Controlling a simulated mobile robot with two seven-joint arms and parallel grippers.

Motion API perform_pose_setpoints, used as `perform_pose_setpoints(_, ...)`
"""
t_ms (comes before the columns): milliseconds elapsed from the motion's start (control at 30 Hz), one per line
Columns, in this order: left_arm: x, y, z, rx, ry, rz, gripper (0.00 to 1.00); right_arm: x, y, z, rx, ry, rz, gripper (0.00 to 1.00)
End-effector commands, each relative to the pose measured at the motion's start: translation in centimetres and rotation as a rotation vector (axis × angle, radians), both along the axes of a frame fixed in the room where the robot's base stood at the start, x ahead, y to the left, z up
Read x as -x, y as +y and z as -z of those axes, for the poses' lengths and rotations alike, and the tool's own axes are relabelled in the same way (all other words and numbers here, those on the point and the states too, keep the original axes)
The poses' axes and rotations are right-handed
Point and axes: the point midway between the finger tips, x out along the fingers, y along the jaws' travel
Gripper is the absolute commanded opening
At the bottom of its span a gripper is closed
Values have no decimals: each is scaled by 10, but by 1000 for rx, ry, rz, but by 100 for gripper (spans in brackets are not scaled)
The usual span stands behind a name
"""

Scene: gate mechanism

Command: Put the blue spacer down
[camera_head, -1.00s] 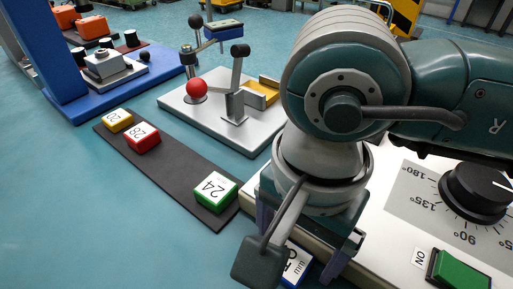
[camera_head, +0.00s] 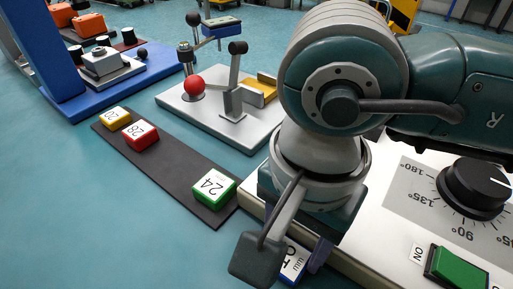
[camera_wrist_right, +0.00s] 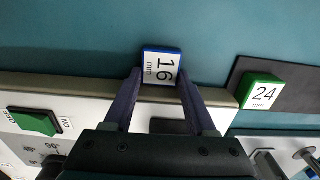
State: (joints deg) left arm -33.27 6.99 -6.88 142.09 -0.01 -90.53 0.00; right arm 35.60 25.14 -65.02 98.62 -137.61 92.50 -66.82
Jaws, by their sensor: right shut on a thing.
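The blue spacer (camera_wrist_right: 162,66), a white-topped block with blue edges marked 16 mm, sits between the fingertips of my right gripper (camera_wrist_right: 160,82) in the right wrist view. The gripper is shut on it. In the head view the spacer (camera_head: 294,264) shows partly below my right wrist, beside one finger; the rest is hidden. It is just off the console's edge, over the blue-green surface. I cannot tell whether it touches that surface. My left gripper is not in view.
A dark strip (camera_head: 170,168) carries the green 24 (camera_head: 214,188), red 28 (camera_head: 140,136) and yellow 20 (camera_head: 116,118) spacers, with bare strip between green and red. The white console (camera_head: 380,235) with dial and green button lies right. A lever fixture (camera_head: 225,120) stands behind.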

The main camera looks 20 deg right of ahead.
Motion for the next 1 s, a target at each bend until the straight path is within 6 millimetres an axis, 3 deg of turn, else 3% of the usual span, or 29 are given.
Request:
perform_pose_setpoints(267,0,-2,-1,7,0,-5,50,-1,0,-5,-1,-3,1,0)
perform_pose_setpoints(467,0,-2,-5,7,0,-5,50,-1,0,-31,-1,-6,-1,0)
perform_pose_setpoints(1000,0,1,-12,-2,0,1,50,-1,0,-170,-1,-7,-1,0)
